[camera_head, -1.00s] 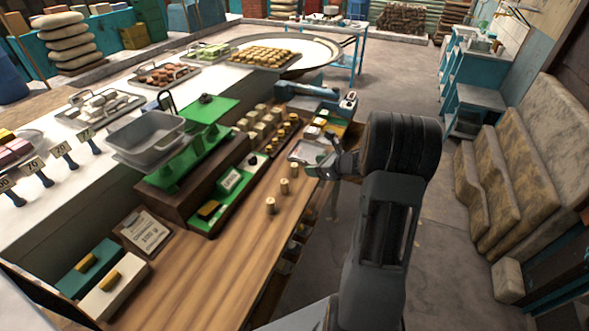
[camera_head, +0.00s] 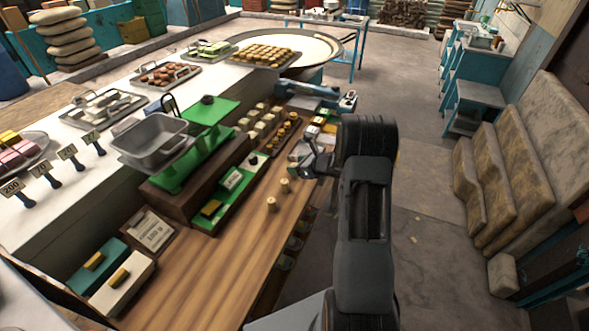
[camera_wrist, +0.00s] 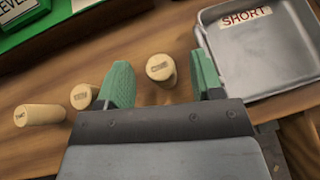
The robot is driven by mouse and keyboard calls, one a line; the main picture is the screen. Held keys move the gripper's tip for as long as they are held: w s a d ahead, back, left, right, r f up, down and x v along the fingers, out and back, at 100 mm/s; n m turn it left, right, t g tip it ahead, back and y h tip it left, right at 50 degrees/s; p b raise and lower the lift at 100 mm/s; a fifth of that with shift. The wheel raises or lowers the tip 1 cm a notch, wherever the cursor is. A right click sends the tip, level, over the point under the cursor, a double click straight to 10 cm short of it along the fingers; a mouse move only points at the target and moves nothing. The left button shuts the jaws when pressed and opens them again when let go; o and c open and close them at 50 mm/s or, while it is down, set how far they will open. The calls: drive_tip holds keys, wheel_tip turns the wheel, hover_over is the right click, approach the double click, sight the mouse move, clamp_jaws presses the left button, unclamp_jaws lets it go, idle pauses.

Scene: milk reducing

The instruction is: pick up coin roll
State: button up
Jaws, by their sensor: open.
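Two upright tan coin rolls show in the head view, a nearer coin roll (camera_head: 271,204) and a farther coin roll (camera_head: 285,185) on the wooden counter. The wrist view shows three: a left coin roll (camera_wrist: 40,115), a middle coin roll (camera_wrist: 84,97) and a right coin roll (camera_wrist: 161,69). My gripper (camera_wrist: 163,78) is open, its green fingers on either side of the right roll in the picture, with visible gaps. Whether that roll is at fingertip depth I cannot tell. The left finger partly covers the middle roll. In the head view my gripper (camera_head: 311,163) is over the counter's right edge.
A grey metal tray (camera_wrist: 255,75) labelled SHORT lies just right of the fingers. A green board (camera_head: 236,200) and a green scale (camera_head: 196,150) stand left of the rolls. The wooden counter (camera_head: 225,262) is clear in front of them.

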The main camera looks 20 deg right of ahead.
drive_tip(key=c, duration=1)
drive_tip(key=shift+r, duration=0.1)
drive_tip(key=shift+c, duration=0.2)
